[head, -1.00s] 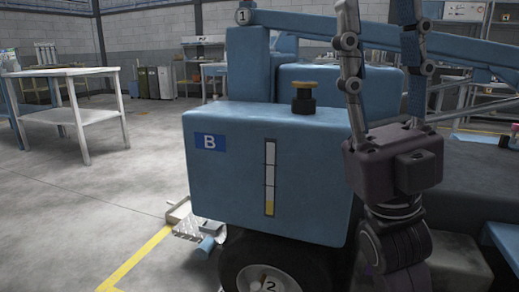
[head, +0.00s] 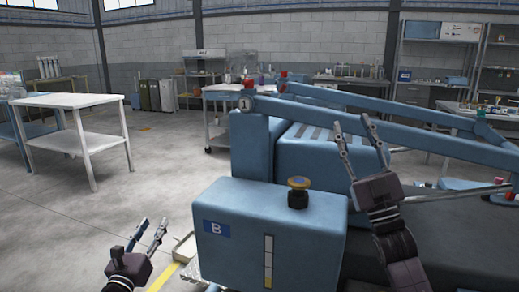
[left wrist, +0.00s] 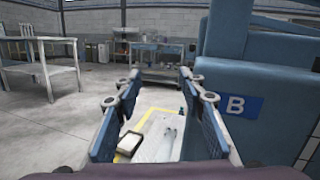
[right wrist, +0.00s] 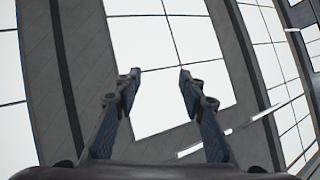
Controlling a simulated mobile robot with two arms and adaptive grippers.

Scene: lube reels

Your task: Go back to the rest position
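My left gripper (head: 147,238) is at the lower left of the head view, left of the blue machine's tank marked B (head: 225,250). Its fingers are apart and empty in the left wrist view (left wrist: 157,88). My right gripper (head: 354,128) points up in front of the blue machine, right of the tank's cap (head: 298,192). Its fingers are apart in the right wrist view (right wrist: 157,75), with only ceiling and windows between and beyond them. Neither gripper holds anything.
A white table (head: 68,99) stands at the far left. A tray (left wrist: 131,142) lies on the floor by a yellow line. A cart (head: 222,89) and shelves (head: 440,62) stand at the back. The floor at left is open. Blue beams (head: 375,112) run across the machine at right.

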